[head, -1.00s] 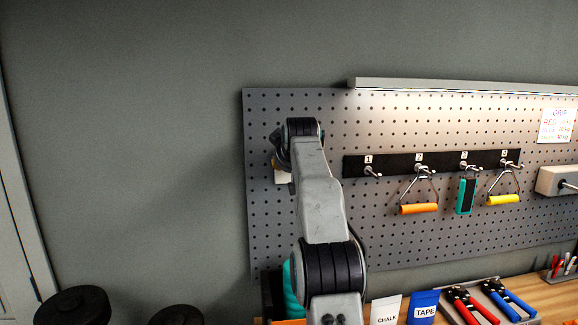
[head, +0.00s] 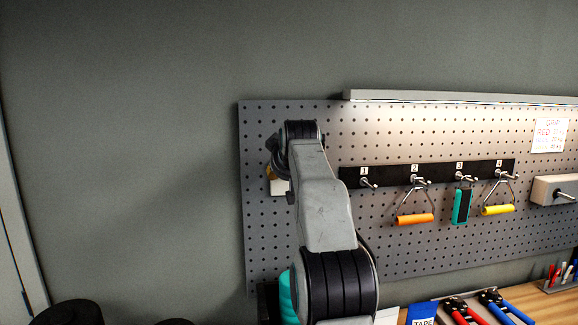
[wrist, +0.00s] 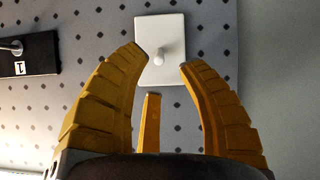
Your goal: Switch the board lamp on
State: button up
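The board lamp (head: 450,97) is a long grey bar along the pegboard's top edge. Its underside is bright and the board below is lit. In the wrist view a white switch plate (wrist: 174,28) with a small white lever (wrist: 158,54) is on the board. In the head view the plate (head: 281,187) shows partly, left of my arm. My gripper (wrist: 164,60) is open, with yellow fingertips either side of the plate's lower part in the wrist picture. Nothing is between the fingers but the lever behind them; I cannot tell if they touch it. In the head view my arm mostly hides the gripper.
A black numbered hook rail (head: 440,174) holds an orange handle (head: 415,219), a teal-and-black item (head: 461,206) and a yellow handle (head: 498,210). A box with a knob (head: 553,190) is at right. Pliers (head: 462,312) lie on the bench (head: 530,297). The left wall is bare.

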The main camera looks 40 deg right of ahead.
jog(key=v, duration=0.7)
jog(key=shift+s+r, duration=0.15)
jog(key=shift+s, duration=0.1)
jog(key=shift+a, duration=0.15)
jog(key=s+a+f+m+g+y, duration=0.1)
jog(key=s+a+f+g, duration=0.15)
jog(key=f, duration=0.75)
jog(key=s+a+f+m+g+y, duration=0.15)
jog(key=s+f, duration=0.25)
jog(key=f, duration=0.6)
jog(key=s+a+f+n+y+b, duration=0.1)
jog(key=s+a+f+n, duration=0.1)
jog(key=s+a+f, duration=0.2)
jog(key=s+a+f+n+g+y+b, duration=0.1)
jog(key=s+a+f, duration=0.4)
jog(key=s+a, duration=0.5)
jog(key=s+a+f+n+y+b, duration=0.1)
jog(key=s+a+f, duration=0.4)
jog(key=s, duration=0.5)
jog(key=shift+s+a+n+g+b, duration=0.3)
jog(key=shift+a+n+b, duration=0.55)
jog(key=shift+a, duration=0.4)
